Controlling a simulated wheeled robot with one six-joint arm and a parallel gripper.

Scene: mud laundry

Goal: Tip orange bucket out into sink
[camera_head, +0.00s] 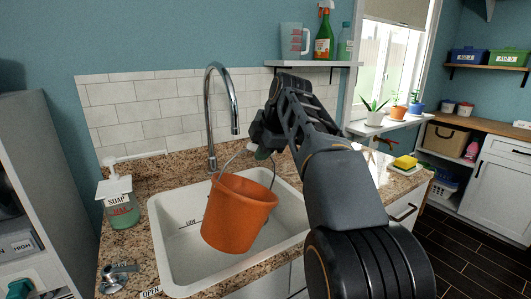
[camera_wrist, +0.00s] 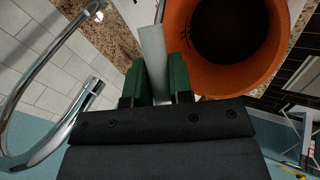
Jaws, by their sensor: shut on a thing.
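The orange bucket (camera_head: 235,222) hangs by its wire handle over the white sink (camera_head: 173,265), leaning slightly with its mouth up. My gripper (camera_head: 262,152) is above the bucket's rim and shut on the handle. In the wrist view my green-padded fingers (camera_wrist: 160,78) close on a pale grey handle grip (camera_wrist: 154,52), and the bucket (camera_wrist: 181,35) is just beyond them. Its inside is dark, so I cannot tell what it holds. The chrome faucet (camera_head: 208,105) stands behind the sink, left of my gripper; it also shows in the wrist view (camera_wrist: 38,75).
A soap dispenser (camera_head: 120,207) stands on the granite counter (camera_head: 130,245) left of the sink. A yellow sponge (camera_head: 405,162) lies to the right. A shelf (camera_head: 315,64) with a jug and bottles is above, behind my arm. Potted plants line the windowsill.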

